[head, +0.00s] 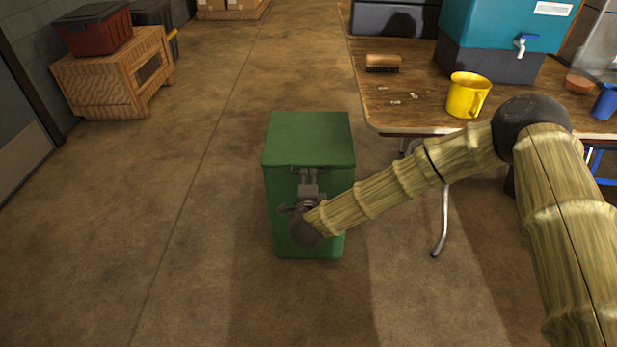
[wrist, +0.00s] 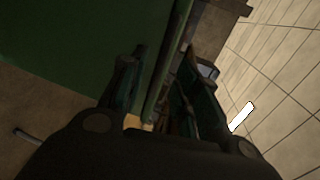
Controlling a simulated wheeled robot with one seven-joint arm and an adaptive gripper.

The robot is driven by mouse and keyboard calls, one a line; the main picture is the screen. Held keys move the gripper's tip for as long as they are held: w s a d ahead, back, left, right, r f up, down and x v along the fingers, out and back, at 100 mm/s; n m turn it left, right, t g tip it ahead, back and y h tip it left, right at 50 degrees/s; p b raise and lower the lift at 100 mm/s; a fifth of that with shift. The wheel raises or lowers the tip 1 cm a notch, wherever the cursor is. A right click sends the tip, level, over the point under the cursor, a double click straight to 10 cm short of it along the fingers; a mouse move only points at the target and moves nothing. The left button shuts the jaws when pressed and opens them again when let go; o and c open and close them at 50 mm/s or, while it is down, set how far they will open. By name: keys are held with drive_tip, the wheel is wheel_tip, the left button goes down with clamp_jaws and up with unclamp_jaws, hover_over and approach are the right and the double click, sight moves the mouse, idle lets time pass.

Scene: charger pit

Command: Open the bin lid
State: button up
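The green bin (head: 338,218) stands on the floor in front of me, upright. Its flat green lid (head: 309,137) lies closed on top. My gripper (head: 308,171) is at the middle of the lid's front edge, reaching up from in front of the bin. In the wrist view my gripper (wrist: 165,85) has its two fingers apart, with a green edge of the bin (wrist: 85,45) running between them. Whether the fingers touch this edge cannot be told. My wrist hides part of the bin's front.
A wooden table (head: 405,112) stands to the right, with a yellow mug (head: 467,95), a brush (head: 383,63) and a teal dispenser (head: 505,30) on it. A wooden crate (head: 105,80) with a red box (head: 94,30) stands at the back left. Floor left of the bin is clear.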

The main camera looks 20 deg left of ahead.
sight(309, 174)
drive_tip(key=shift+x, duration=1.65)
drive_tip(key=shift+c, duration=0.2)
clamp_jaws()
